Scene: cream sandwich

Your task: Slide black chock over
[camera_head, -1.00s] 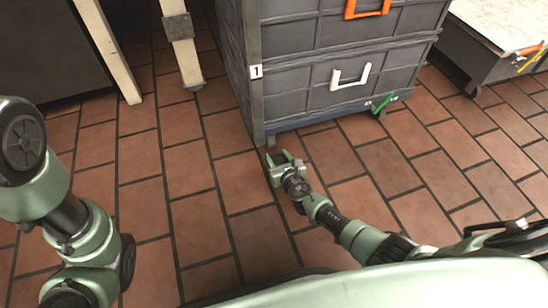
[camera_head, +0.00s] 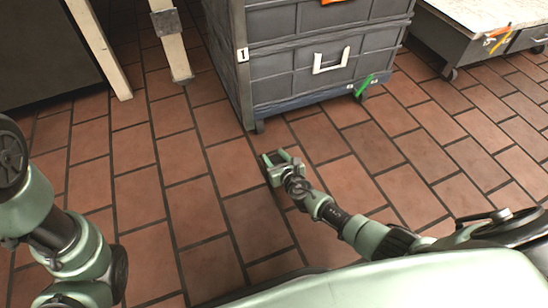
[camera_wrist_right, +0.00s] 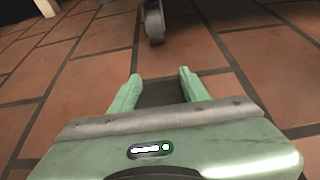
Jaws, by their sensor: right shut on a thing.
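My right gripper (camera_head: 277,156) is low over the tiled floor, in front of the grey crate stack's near left corner. In the right wrist view its two green fingers (camera_wrist_right: 158,74) are shut on a dark, flat block, the black chock (camera_wrist_right: 161,92). The chock sits between the fingers, and its lower part is hidden by the gripper body. A caster (camera_wrist_right: 154,22) of the stack stands ahead, apart from the fingers. My left arm shows at the left edge of the head view, but its gripper is out of view.
The grey crates (camera_head: 285,75) stand on a blue wheeled base (camera_head: 310,105) with a green piece (camera_head: 365,86) at its front. White posts (camera_head: 98,48) stand at the left. A low wheeled cart (camera_head: 440,45) is at the upper right. The tiled floor around my gripper is clear.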

